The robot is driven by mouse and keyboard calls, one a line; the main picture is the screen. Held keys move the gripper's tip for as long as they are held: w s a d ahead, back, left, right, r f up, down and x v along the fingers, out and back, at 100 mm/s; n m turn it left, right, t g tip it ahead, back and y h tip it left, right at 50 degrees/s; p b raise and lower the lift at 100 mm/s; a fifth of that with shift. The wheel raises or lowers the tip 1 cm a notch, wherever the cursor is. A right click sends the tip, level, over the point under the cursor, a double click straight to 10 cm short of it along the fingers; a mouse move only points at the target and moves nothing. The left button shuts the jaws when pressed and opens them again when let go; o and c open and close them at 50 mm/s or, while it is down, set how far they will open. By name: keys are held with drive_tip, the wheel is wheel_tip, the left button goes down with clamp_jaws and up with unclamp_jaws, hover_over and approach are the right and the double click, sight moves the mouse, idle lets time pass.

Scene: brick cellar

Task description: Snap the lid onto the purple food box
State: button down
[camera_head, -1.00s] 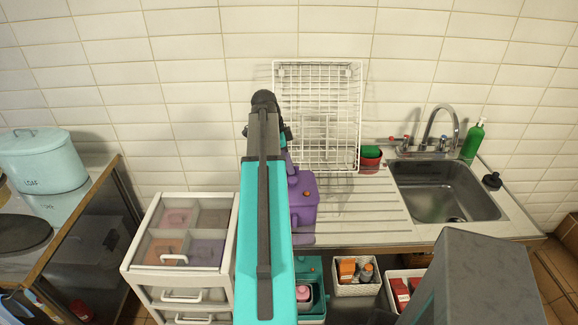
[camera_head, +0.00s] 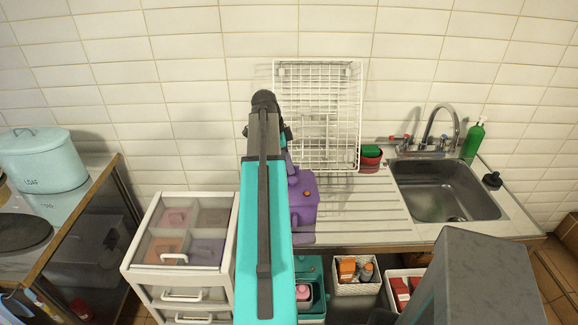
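The purple food box (camera_head: 303,197) stands on the ribbed drainboard, just right of my arm. Its left part is hidden behind my arm. Small orange spots show on its purple surface. I cannot tell the lid apart from the box in this view. My teal arm reaches away from the camera toward the wall, and its dark wrist end is near the left side of the dish rack. The gripper's fingers are hidden behind the arm, so whether they hold anything does not show.
A white wire dish rack (camera_head: 318,118) stands behind the box. Red and green bowls (camera_head: 371,158) sit beside it. The sink (camera_head: 442,190) is at the right, with a green bottle (camera_head: 474,138). A white drawer unit (camera_head: 143,243) is at left. The drainboard (camera_head: 372,212) right of the box is clear.

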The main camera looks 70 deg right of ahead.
drive_tip(key=shift+f, duration=0.1)
idle(0.6)
drive_tip(key=c, duration=1.4)
unclamp_jaws()
drive_tip(key=shift+r+p, duration=1.95)
drive_tip(key=shift+r, duration=1.55)
clamp_jaws()
drive_tip(key=shift+f+b, duration=1.35)
drive_tip(key=shift+f, duration=1.25)
